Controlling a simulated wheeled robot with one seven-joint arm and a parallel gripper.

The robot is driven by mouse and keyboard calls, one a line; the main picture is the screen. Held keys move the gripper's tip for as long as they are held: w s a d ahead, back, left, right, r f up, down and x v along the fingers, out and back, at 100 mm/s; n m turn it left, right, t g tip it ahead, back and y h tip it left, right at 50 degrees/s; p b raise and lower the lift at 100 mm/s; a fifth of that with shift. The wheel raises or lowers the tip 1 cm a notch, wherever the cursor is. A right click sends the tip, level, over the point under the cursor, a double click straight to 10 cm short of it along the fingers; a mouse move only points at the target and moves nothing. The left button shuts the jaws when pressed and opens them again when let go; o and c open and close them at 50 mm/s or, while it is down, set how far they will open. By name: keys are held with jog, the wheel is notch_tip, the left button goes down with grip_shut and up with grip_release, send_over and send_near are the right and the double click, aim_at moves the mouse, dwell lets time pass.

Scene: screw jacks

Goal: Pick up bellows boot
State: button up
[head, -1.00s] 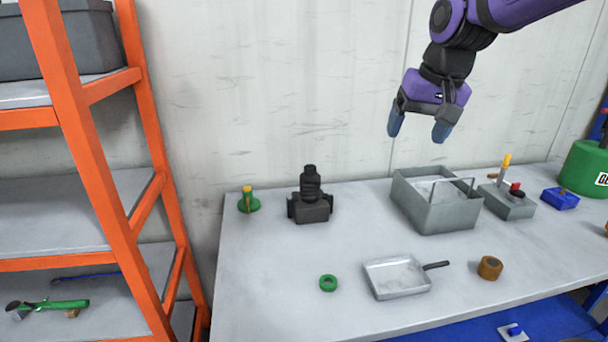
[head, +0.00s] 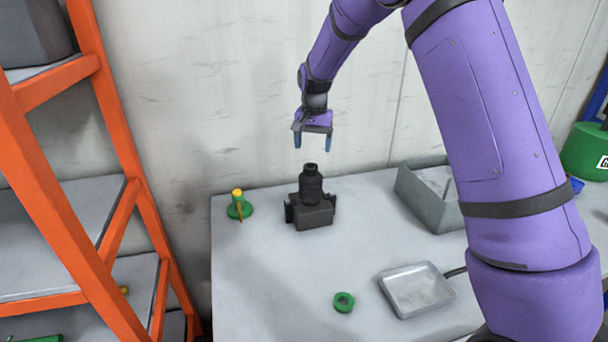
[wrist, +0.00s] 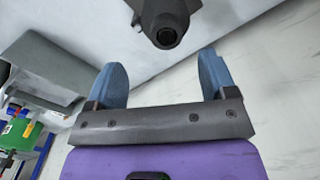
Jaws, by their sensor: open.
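The bellows boot (head: 311,185) appears to be the black ribbed upright piece on a black blocky base (head: 312,213), at the back left of the table. In the wrist view the black piece (wrist: 163,22) shows at the top, end-on, beyond the fingertips. My gripper (head: 313,140) is above it in the head view, fingers pointing down, apart from it. In the wrist view my gripper (wrist: 162,75) has its two blue fingers spread wide with nothing between them.
A green and yellow piece (head: 239,206) stands left of the boot. A green ring (head: 344,302), a shallow pan (head: 418,289) and a grey bin (head: 432,207) are on the table (head: 265,270). An orange rack (head: 125,215) stands left. My arm covers the table's right part.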

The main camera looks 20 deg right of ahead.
aim_at(311, 176)
jog(key=shift+w+a+f, duration=0.2)
jog(key=shift+w+f, duration=0.4)
jog(key=shift+f, duration=0.2)
jog(key=shift+d+f, duration=0.1)
jog(key=shift+f, duration=5.05)
jog(key=c, duration=1)
jog(key=shift+r, duration=0.1)
jog(key=shift+c, duration=0.2)
